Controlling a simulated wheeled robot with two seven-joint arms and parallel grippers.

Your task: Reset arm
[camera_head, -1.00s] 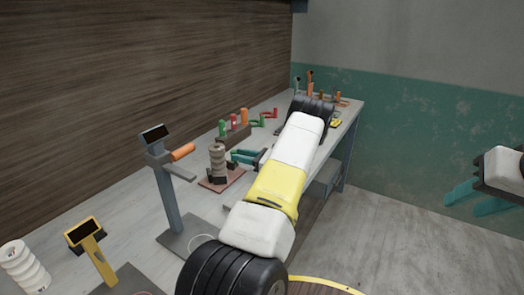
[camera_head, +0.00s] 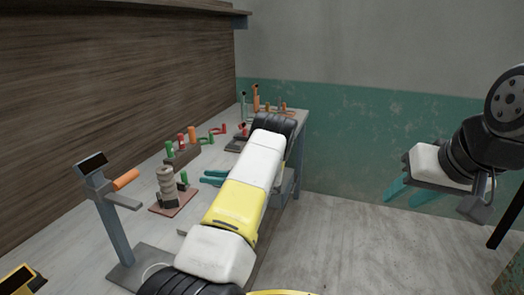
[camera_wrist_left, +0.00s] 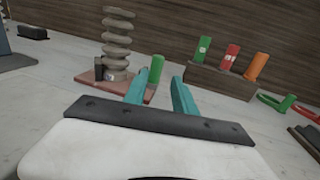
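My left gripper (camera_head: 212,178) is over the workbench, its teal fingers apart and nothing seen between them. In the left wrist view, its fingers (camera_wrist_left: 158,90) point toward a small green cylinder (camera_wrist_left: 156,69) that stands beyond the tips. The cylinder also shows in the head view (camera_head: 184,178), beside a beige ribbed stack (camera_head: 166,182) on a reddish base plate (camera_head: 174,206). My right gripper (camera_head: 408,192) is held in the air over the floor, off the bench, with its teal fingers apart and empty.
A block (camera_wrist_left: 210,82) with green, red and orange cylinders stands behind. A grey post stand (camera_head: 112,215) with a dark screen and orange handle is at left. More tools stand at the bench's far end. The floor (camera_head: 345,230) at right looks clear.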

